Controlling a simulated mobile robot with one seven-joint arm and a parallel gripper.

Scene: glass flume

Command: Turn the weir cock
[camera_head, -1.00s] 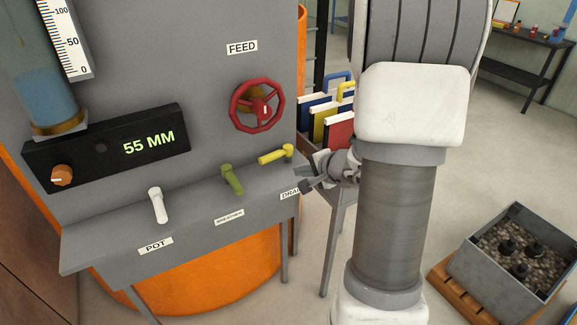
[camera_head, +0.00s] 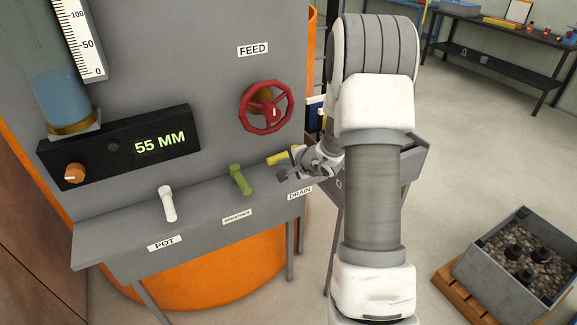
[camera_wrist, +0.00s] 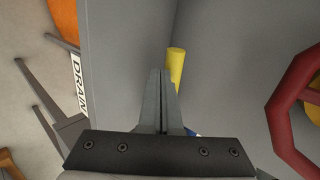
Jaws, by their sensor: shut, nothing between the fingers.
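Three cock levers stand in a row on the ledge of the grey panel: a white one (camera_head: 168,204) above POT, a green one (camera_head: 240,180) above a small label too fine to read surely, and a yellow one (camera_head: 282,158) above DRAIN. I see no label that reads weir. My gripper (camera_head: 284,177) is shut and empty, just below and beside the yellow lever. In the wrist view, my fingers (camera_wrist: 160,75) are pressed together, and the yellow lever (camera_wrist: 177,65) shows just beyond and right of their tips. I cannot tell whether they touch; part of its base is hidden.
A red FEED handwheel (camera_head: 265,107) juts from the panel above the yellow lever. A 55 MM display (camera_head: 160,143) with an orange knob (camera_head: 74,173) is at the left.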

